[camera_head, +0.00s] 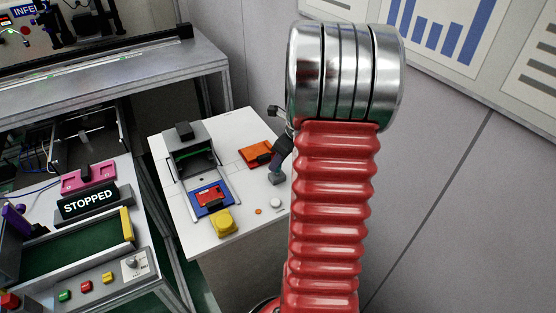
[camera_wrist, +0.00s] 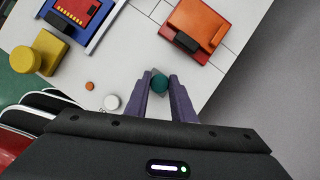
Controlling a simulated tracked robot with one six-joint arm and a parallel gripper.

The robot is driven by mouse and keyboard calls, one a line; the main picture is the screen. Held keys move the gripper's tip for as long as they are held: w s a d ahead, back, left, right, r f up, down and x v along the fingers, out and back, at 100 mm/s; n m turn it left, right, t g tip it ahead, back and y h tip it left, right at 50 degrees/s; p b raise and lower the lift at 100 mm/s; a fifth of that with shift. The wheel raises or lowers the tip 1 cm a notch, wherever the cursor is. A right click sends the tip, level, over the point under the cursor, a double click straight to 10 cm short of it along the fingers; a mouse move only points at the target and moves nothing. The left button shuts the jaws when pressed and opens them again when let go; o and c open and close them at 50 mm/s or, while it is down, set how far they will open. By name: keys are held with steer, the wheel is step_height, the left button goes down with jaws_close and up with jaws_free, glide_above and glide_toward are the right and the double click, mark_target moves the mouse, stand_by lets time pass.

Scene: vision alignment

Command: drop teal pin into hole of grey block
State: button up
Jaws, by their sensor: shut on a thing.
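The teal pin (camera_wrist: 159,83) shows end-on as a round teal top between the fingertips of my gripper (camera_wrist: 160,86) in the wrist view. The fingers are shut on it. In the head view my gripper (camera_head: 278,166) is partly behind my red arm, low over the right side of the white table, and the pin cannot be made out there. A small grey shape (camera_head: 276,179), likely the grey block, sits right below the fingers.
An orange block (camera_head: 258,153) with a black handle lies behind my gripper. A white button (camera_head: 277,203) and an orange dot (camera_head: 258,211) are in front. A blue and red piece (camera_head: 210,198) and a yellow button (camera_head: 223,222) stand left. White table surface (camera_head: 235,185) between them is clear.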

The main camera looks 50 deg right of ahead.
steer(key=shift+f, duration=0.85)
steer(key=o, duration=1.1)
steer(key=v, duration=1.3)
steer(key=shift+r, duration=0.4)
